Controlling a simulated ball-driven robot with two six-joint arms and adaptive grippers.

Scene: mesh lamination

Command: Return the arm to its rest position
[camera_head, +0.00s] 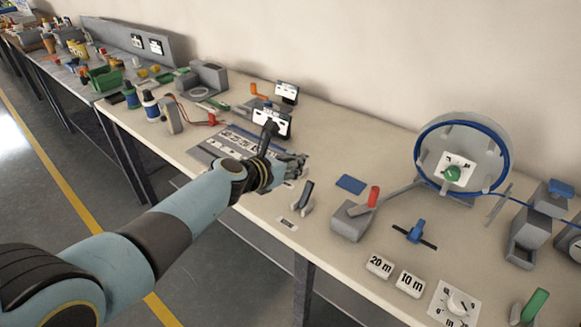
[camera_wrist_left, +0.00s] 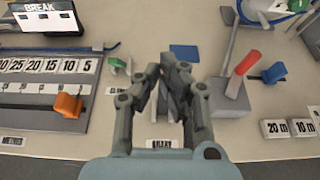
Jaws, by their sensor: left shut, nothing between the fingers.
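My left gripper (camera_head: 294,165) reaches in from the left over the bench in the head view, with its arm stretched out behind it. In the left wrist view the gripper (camera_wrist_left: 164,72) is shut with nothing between its fingers. It hovers over a small dark lever (camera_head: 305,194) on the bench, which is mostly hidden behind the fingers in the wrist view. My right gripper does not show in either view.
A grey block with a red handle (camera_head: 373,197) stands right of the gripper. A blue-rimmed reel (camera_head: 466,125) is farther right. A scale board with an orange slider (camera_wrist_left: 68,105) lies left in the wrist view. A blue pad (camera_head: 351,184) lies flat.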

